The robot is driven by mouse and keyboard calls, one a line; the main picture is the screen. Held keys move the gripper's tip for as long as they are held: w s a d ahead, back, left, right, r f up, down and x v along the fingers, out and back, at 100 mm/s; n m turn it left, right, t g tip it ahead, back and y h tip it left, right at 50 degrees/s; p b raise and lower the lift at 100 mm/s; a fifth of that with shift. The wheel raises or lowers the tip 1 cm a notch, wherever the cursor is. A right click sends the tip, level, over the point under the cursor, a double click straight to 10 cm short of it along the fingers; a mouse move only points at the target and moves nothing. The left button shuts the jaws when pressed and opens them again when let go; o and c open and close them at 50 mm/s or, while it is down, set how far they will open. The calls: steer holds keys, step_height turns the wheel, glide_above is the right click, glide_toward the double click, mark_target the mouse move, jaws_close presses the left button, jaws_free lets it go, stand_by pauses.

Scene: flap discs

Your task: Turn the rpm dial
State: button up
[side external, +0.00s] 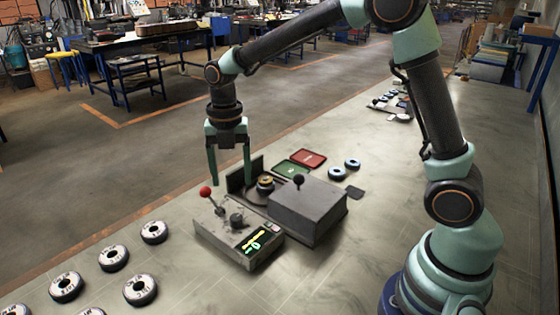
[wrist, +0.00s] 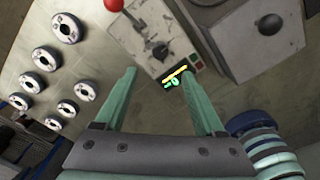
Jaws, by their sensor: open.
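The rpm dial is a dark round knob (side external: 237,219) on top of a grey control box (side external: 218,232). The box also carries a red-ball lever (side external: 205,192) and a small lit display (side external: 262,241). In the wrist view the dial (wrist: 160,50) lies a little beyond the fingertips, roughly between their lines, with the display (wrist: 175,77) closer to the fingers. My gripper (side external: 230,180) is open and empty, pointing down above the box and apart from the dial. Its two fingers also show in the wrist view (wrist: 153,70).
A larger grey housing (side external: 308,212) with a black-ball lever (side external: 298,180) stands beside the control box. Behind are a red tray (side external: 308,158) and a green tray (side external: 292,169). Several flap discs (side external: 113,258) lie at the lower left. Bare bench (side external: 170,205) lies left of the box.

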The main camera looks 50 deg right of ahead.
mark_target(236, 217)
step_height(236, 217, down, 12)
steer(key=shift+r, duration=0.25)
steer(key=shift+c, duration=0.3)
jaws_close()
